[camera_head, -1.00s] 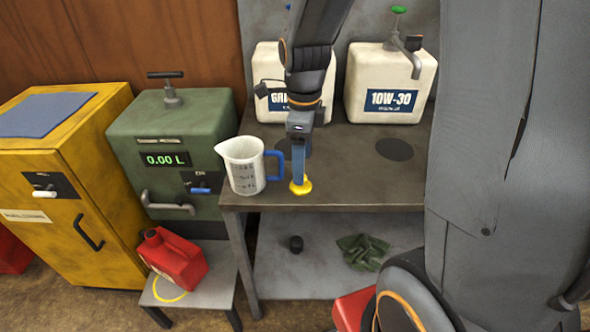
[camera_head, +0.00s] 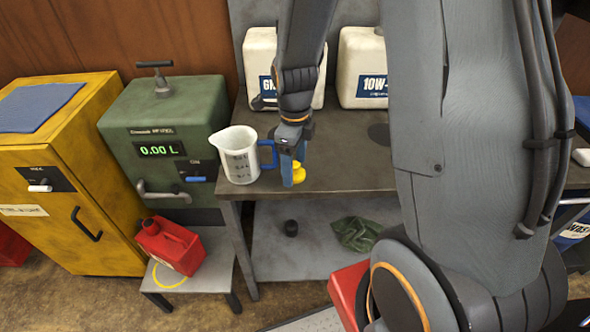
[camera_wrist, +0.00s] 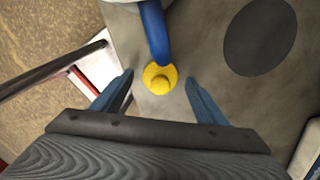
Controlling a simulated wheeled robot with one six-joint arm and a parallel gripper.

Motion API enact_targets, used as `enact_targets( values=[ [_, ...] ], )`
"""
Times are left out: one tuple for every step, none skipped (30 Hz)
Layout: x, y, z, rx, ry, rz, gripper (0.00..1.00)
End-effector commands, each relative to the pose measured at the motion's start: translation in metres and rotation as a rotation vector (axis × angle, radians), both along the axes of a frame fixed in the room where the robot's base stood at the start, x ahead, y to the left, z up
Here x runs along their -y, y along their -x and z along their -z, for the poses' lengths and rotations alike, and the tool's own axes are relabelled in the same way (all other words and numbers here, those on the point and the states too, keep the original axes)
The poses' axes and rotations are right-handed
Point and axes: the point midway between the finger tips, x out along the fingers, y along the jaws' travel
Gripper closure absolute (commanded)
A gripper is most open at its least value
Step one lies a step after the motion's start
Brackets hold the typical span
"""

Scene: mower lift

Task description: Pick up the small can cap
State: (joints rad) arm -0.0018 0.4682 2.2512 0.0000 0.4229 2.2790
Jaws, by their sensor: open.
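A yellow round piece with a knob, which looks like the small can cap (camera_head: 299,172), is near the front edge of the workbench, right of the jug. In the wrist view the yellow cap (camera_wrist: 160,80) shows between my blue fingertips, with a gap on each side. My gripper (camera_head: 293,168) is open and points down at it; it also shows in the wrist view (camera_wrist: 158,78). In the head view one finger hides part of the cap. I cannot tell the exact height of the fingertips above the bench.
A measuring jug (camera_head: 240,157) stands just left of my gripper; its blue handle (camera_wrist: 154,28) is close to the cap. White oil containers (camera_head: 361,68) stand behind. A red can (camera_head: 170,246) sits on a low stool (camera_head: 215,265). A small black piece (camera_head: 291,228) and green cloth (camera_head: 355,233) lie on the lower shelf.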

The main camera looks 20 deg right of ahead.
Motion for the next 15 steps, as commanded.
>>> enact_targets(
  values=[
    [0.0005, 0.0006, 0.0027, -0.001, 0.000, 0.001, 0.33],
    [0.0006, 0.0004, 0.0036, -0.001, 0.000, 0.001, 0.33],
    [0.0006, 0.0000, 0.0044, 0.000, 0.000, 0.001, 0.33],
    [0.0006, -0.0001, 0.0048, 0.001, 0.000, 0.001, 0.33],
    [0.0006, -0.0003, 0.0049, 0.001, 0.000, 0.001, 0.33],
    [0.0006, -0.0003, 0.0049, 0.001, 0.000, 0.001, 0.33],
    [0.0005, -0.0003, 0.0049, 0.001, 0.000, 0.001, 0.33],
    [0.0005, -0.0003, 0.0049, 0.001, 0.000, 0.001, 0.33],
    [0.0005, -0.0003, 0.0049, 0.001, 0.000, 0.001, 0.33],
    [0.0005, -0.0002, 0.0049, 0.001, 0.000, 0.001, 0.35],
    [0.0005, -0.0002, 0.0048, 0.001, 0.000, 0.001, 0.40],
    [0.0005, -0.0002, 0.0048, 0.001, 0.000, 0.001, 0.47],
    [0.0005, -0.0002, 0.0048, 0.001, 0.000, 0.001, 0.52],
    [0.0005, -0.0002, 0.0048, 0.001, 0.000, 0.001, 0.57],
    [0.0005, -0.0002, 0.0047, 0.001, 0.000, 0.001, 0.64]
  ],
)
